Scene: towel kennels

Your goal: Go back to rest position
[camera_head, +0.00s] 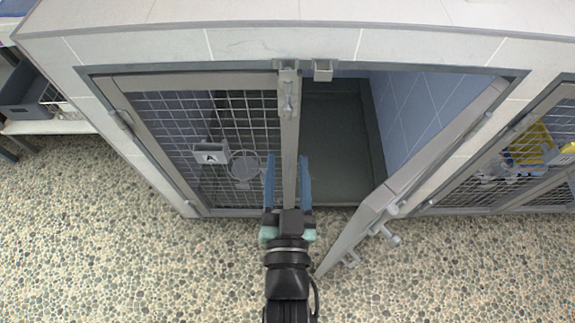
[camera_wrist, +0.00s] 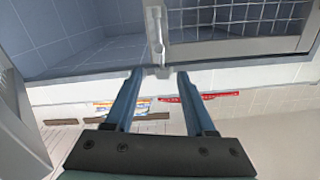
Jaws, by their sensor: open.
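My gripper (camera_head: 288,168) is open, with its two blue fingers apart and nothing held between them. In the head view it is in front of the kennel front, with the grey centre post (camera_head: 290,150) showing between the fingers. In the wrist view my gripper (camera_wrist: 155,78) also shows empty, with a latch piece (camera_wrist: 158,35) of the kennel beyond the fingertips. I cannot tell whether the fingers touch the post.
The left mesh door (camera_head: 155,110), with an "A" tag (camera_head: 210,155), is shut. The right door (camera_head: 375,220) stands open towards me, close to my arm's right. The kennel behind it looks empty. Pebbled floor (camera_head: 110,260) is clear at left.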

